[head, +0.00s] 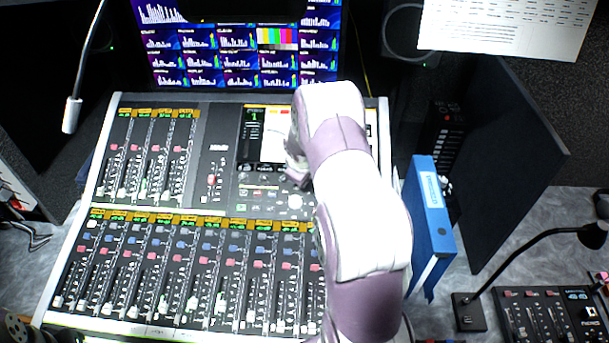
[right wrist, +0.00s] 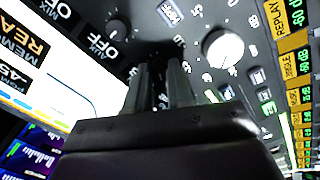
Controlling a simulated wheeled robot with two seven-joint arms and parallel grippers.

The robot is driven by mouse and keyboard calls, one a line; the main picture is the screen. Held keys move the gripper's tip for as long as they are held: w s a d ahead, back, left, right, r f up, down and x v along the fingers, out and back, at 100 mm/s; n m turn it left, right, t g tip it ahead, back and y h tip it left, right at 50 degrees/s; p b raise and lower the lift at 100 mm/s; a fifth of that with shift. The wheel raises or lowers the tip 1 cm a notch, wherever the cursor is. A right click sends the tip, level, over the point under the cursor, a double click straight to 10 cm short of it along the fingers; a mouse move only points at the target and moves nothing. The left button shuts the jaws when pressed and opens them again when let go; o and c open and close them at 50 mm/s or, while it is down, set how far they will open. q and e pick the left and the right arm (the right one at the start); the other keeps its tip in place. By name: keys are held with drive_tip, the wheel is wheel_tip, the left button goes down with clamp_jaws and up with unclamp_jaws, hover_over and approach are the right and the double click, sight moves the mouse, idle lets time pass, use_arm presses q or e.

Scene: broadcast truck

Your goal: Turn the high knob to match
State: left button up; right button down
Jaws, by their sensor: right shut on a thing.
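My right arm reaches over the mixing console (head: 215,150) from the lower right in the head view. In the right wrist view my right gripper (right wrist: 163,75) has its two dark fingers down on the console's knob panel, shut on a small dark knob that the fingers mostly hide. I cannot read its label or see its pointer. A large white knob (right wrist: 222,47) is to the right of the fingers; it also shows in the head view (head: 295,201). A small black knob (right wrist: 118,31) is to the left, apart from the fingers. My left gripper is not in view.
The console's lit screen (head: 273,135) is partly behind my arm. Rows of faders fill the left and front of the console. A blue binder (head: 428,225) stands to the right of my arm. A monitor (head: 240,45) is behind, and a gooseneck lamp (head: 540,240) is at right.

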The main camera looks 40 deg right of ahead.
idle(0.3)
drive_tip(key=c, duration=1)
unclamp_jaws()
drive_tip(key=v, duration=1.2)
drive_tip(key=shift+s+a+r+b, duration=0.1)
drive_tip(key=shift+r+b, duration=0.2)
drive_tip(key=shift+r, duration=0.05)
drive_tip(key=shift+s+a+f+m+g+y, duration=0.2)
drive_tip(key=shift+s+a+m+g+y, duration=0.3)
drive_tip(key=shift+s+a, duration=2.55)
drive_tip(key=shift+s+a+f+m+g+y, duration=0.15)
drive_tip(key=shift+s+a+m+y, duration=0.5)
drive_tip(key=shift+s+a, duration=2.4)
drive_tip(key=shift+s+a+f+m+g+y, duration=0.3)
drive_tip(key=shift+s+a+m, duration=0.45)
drive_tip(key=shift+s+a, duration=2.25)
